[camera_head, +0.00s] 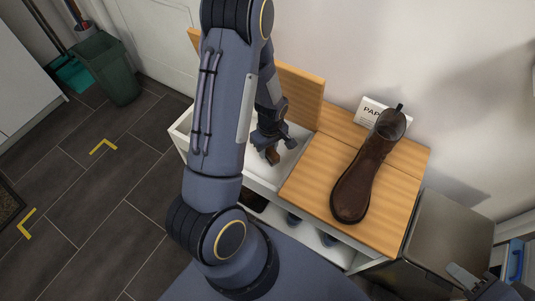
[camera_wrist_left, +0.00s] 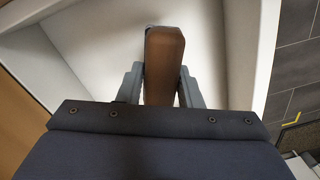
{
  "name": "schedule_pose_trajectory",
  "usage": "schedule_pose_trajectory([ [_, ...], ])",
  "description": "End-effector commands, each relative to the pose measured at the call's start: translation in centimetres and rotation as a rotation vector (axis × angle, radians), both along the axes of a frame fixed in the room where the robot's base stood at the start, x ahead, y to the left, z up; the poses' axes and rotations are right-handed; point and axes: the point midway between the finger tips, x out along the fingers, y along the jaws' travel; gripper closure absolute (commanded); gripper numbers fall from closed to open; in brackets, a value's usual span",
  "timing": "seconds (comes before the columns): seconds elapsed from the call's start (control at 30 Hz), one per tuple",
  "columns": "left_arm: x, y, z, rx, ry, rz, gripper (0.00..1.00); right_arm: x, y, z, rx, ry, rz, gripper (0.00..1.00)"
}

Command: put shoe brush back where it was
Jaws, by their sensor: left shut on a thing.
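The shoe brush (camera_head: 272,157) shows as a small brown piece at the tips of my left gripper (camera_head: 271,142). In the left wrist view the brush (camera_wrist_left: 164,62) is a long brown block with rounded ends, gripped between the two fingers. The brush is over or inside the white open compartment (camera_head: 291,163) of the left toploader, whose wooden lid (camera_head: 297,92) stands raised behind it. Whether the brush touches the compartment floor I cannot tell. My right gripper (camera_head: 488,287) shows only partly at the bottom right corner, away from the brush.
A brown boot (camera_head: 362,172) lies on the closed wooden lid (camera_head: 310,184) of the right toploader. A white sign (camera_head: 371,109) reading "PAP" stands behind it. A metal bin (camera_head: 449,238) is at the right. A green bin (camera_head: 106,69) stands at the left, with clear dark floor nearby.

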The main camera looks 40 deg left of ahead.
Motion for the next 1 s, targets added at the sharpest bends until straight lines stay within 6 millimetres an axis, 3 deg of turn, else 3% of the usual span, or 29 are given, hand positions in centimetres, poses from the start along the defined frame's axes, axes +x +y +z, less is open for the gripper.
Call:
schedule_pose_trajectory([
  [0.17, 0.6, 0.8, -1.4, 0.000, 0.001, 0.003, 0.93, 0.0, 0.0, -0.5, 0.000, 0.000, 0.000, 0.60],
  [0.33, 0.5, 0.7, -4.0, -0.001, 0.001, 0.001, 0.93, 0.0, 0.0, -1.6, 0.000, 0.000, 0.000, 0.60],
  [0.73, 0.6, 0.7, -4.5, 0.000, 0.000, 0.001, 0.93, 0.0, 0.0, -2.0, 0.000, 0.000, 0.000, 0.60],
  [0.77, 0.6, 0.7, -4.4, 0.000, 0.000, 0.001, 0.65, 0.0, 0.0, -1.8, 0.000, 0.000, 0.000, 0.60],
  [0.9, 0.6, 0.7, -4.3, 0.000, 0.000, 0.001, 0.47, 0.0, 0.0, -1.8, 0.000, 0.000, 0.000, 0.60],
  [1.0, 0.6, 0.7, -4.3, 0.000, 0.000, 0.001, 0.46, 0.0, 0.0, -1.8, 0.000, 0.000, 0.000, 0.60],
])
